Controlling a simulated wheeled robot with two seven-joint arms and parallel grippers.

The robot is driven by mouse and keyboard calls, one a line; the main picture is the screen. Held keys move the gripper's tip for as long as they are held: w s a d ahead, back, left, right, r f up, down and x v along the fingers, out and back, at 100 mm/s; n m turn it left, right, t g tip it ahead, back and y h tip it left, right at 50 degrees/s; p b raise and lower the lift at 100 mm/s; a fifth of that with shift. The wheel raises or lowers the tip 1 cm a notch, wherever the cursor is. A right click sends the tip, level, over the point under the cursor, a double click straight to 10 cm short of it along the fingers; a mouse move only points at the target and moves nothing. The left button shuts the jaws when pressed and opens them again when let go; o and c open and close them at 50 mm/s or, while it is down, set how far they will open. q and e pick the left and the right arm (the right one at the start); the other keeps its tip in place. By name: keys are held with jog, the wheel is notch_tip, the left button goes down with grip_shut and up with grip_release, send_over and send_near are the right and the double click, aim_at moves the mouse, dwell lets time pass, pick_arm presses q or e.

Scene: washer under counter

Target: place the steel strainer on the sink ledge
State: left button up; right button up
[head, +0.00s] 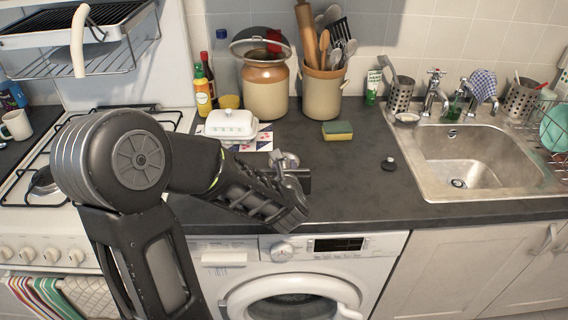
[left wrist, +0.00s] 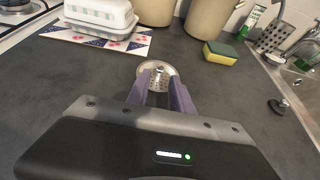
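The steel strainer (left wrist: 157,68) is a small, shiny round piece with holes, at the fingertips of my left gripper in the left wrist view. My left gripper (left wrist: 160,80) has its two purple-grey fingers a little apart, with perforated metal showing between them and rim showing outside them. I cannot tell whether they press on it. In the head view the left gripper (head: 294,172) is low over the counter near its front edge, beside small shiny metal, partly hidden. The sink ledge (head: 398,142) is the steel rim of the sink (head: 465,160) at right. My right gripper is out of view.
A yellow-green sponge (head: 337,131) and a dark stopper (head: 388,164) lie on the counter between gripper and sink. A small metal dish (head: 406,119) and perforated steel cup (head: 401,94) stand behind the ledge. A white butter dish (head: 231,123) is behind my arm.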

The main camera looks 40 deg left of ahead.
pick_arm(q)
jog(key=shift+w+a+f+p, duration=0.15)
jog(key=shift+w+a+p, duration=0.15)
jog(key=shift+w, duration=0.1)
jog(key=p+x, duration=0.1)
jog(key=x, duration=0.2)
jog(key=shift+w+a+f, duration=0.1)
jog(key=shift+w, duration=0.1)
jog(key=shift+w+a+f, duration=0.2)
jog(key=shift+w, duration=0.1)
jog(key=shift+c, duration=0.5)
grip_shut()
